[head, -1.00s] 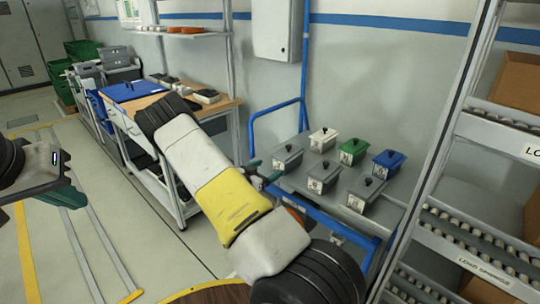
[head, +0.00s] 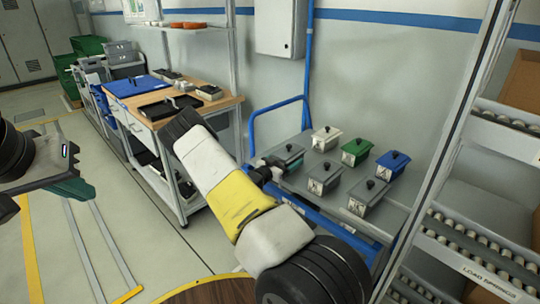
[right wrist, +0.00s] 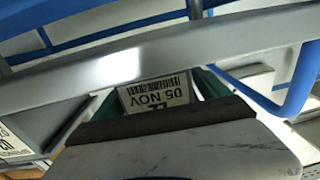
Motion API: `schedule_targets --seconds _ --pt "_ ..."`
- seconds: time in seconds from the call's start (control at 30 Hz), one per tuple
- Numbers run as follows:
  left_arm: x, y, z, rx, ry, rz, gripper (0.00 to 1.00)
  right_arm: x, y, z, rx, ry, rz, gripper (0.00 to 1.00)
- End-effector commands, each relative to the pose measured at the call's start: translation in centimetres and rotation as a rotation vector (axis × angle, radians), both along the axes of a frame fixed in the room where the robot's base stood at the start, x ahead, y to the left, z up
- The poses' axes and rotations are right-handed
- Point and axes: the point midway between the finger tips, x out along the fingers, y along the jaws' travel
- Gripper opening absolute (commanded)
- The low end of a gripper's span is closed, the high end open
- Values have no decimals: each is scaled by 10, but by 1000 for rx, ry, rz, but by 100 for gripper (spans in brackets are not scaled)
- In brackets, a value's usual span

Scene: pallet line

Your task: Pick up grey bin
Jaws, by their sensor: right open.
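Three grey bins with dark knobbed lids stand on a grey cart top (head: 338,211): a back-left one (head: 288,160), a middle one (head: 325,178) and a front-right one (head: 369,198). My right gripper (head: 272,166) is at the cart's left edge, close to the back-left grey bin and partly hidden by my own arm. In the right wrist view its green fingers stand apart, with a printed label (right wrist: 158,92) showing between them; nothing is visibly gripped. My left gripper (head: 78,188) is at the far left, only partly seen, and its jaw opening is unclear.
A white bin (head: 326,138), a green bin (head: 355,152) and a blue bin (head: 391,164) share the cart. The cart's blue tube frame (head: 252,125) rises behind. A roller rack (head: 490,140) stands right; a wooden workbench (head: 215,105) stands left. The floor at left is clear.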

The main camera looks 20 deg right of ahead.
Motion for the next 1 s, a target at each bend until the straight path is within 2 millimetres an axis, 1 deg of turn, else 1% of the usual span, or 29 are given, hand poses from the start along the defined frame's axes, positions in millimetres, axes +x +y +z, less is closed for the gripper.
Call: schedule_targets --seconds 0.03,0.1,0.27,0.3,0.37,0.4,0.47,0.6,0.67,0.7,0.73,1.0 --pt "0 0 0 0 0 0 0 3 -5 0 0 0 1 85" --pt "0 0 0 0 0 0 0 4 -8 0 0 0 1 85" --pt "0 0 0 0 0 0 0 4 -8 0 0 0 1 85" --pt "0 0 0 0 0 0 0 4 -8 0 0 0 1 82" --pt "0 0 0 0 0 0 0 4 -8 0 0 0 1 70" --pt "0 0 0 0 0 0 0 4 -8 0 0 0 1 62" --pt "0 0 0 0 0 0 0 4 -8 0 0 0 1 50" --pt "0 0 0 0 0 0 0 4 -8 0 0 0 1 23" --pt "0 0 0 0 0 0 0 4 -8 0 0 0 1 11" --pt "0 0 0 0 0 0 0 4 -8 0 0 0 1 3" --pt "0 0 0 0 0 0 0 4 -8 0 0 0 1 0" --pt "0 0 0 0 0 0 0 5 -8 2 -2 -3 1 0"
